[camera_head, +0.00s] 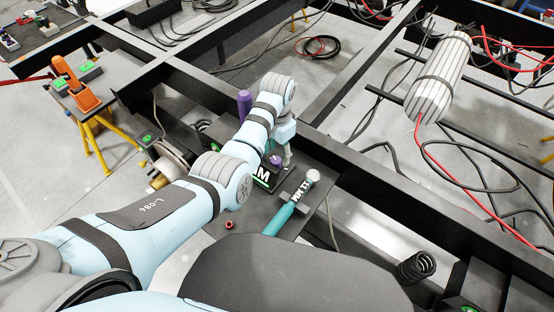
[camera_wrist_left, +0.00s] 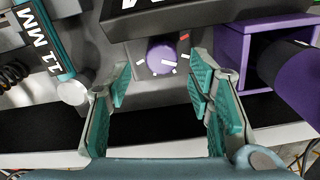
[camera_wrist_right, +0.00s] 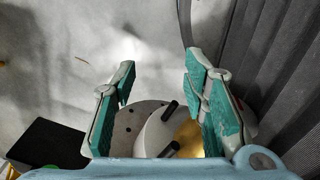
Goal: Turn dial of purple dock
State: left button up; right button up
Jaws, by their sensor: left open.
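The purple dial (camera_wrist_left: 161,55) is a round knob on a dark panel, ringed by white marks and one red mark, with a white line on its face. In the head view the dial (camera_head: 275,160) shows beside my left gripper (camera_head: 287,150), partly covered. In the left wrist view my left gripper (camera_wrist_left: 162,82) is open, its teal-padded fingers on either side of the dial's line, apart from it. The purple dock (camera_wrist_left: 233,45) with a purple cylinder is right of the dial; the cylinder (camera_head: 243,103) stands up in the head view. My right gripper (camera_wrist_right: 160,80) is open and empty.
A teal tool marked 11 MM (camera_head: 284,215) lies on the dark tray near the dial, close to my left gripper. Black chassis beams (camera_head: 400,190) run past the tray. A white ribbed cylinder (camera_head: 438,78) and loose cables are on the right.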

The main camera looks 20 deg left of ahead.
aim_at(276, 163)
pick_arm(q)
notch_tip(276, 163, down, 3)
jog(key=shift+w+r+b, duration=0.1)
jog(key=shift+b, duration=0.2)
jog(key=shift+r, duration=0.1)
grip_shut()
